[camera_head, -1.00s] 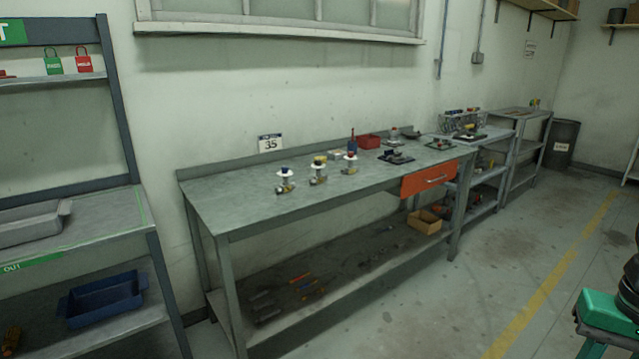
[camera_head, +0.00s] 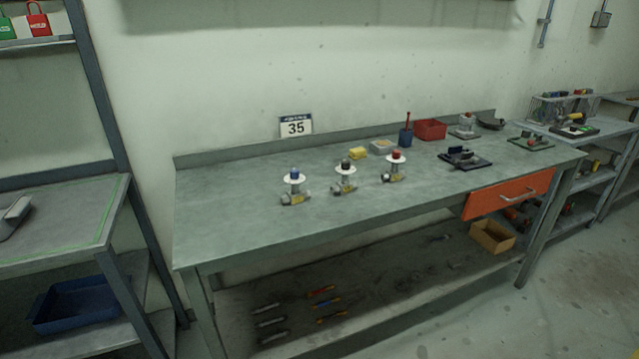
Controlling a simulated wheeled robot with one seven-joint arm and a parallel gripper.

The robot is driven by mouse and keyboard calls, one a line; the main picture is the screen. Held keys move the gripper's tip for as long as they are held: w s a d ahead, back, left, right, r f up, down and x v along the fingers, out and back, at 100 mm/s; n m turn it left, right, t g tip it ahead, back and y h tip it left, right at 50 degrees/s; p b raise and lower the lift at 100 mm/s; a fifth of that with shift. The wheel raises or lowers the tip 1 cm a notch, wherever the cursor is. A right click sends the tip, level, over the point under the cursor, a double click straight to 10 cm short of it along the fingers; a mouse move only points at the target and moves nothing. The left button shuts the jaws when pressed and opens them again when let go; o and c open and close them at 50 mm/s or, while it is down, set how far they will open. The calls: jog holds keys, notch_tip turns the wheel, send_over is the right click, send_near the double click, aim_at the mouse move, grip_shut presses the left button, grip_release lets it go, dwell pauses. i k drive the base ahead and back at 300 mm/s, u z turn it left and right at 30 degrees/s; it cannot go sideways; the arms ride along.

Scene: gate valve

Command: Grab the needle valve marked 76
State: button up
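Three small valves stand upright in a row on the grey workbench (camera_head: 240,225). Each has a metal body with a yellowish tag and a white disc on top. The left valve (camera_head: 295,190) has a blue knob, the middle valve (camera_head: 345,178) a dark knob, and the right valve (camera_head: 394,168) a red knob. The marks on them are too small to read, so I cannot tell which is 76. My gripper is not in view.
A sign reading 35 (camera_head: 296,127) is on the wall behind the bench. The bench's left part is clear.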

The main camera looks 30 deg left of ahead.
aim_at(297, 196)
jog(key=u, duration=0.55)
jog(key=i, duration=1.1)
jog(key=u, duration=0.75)
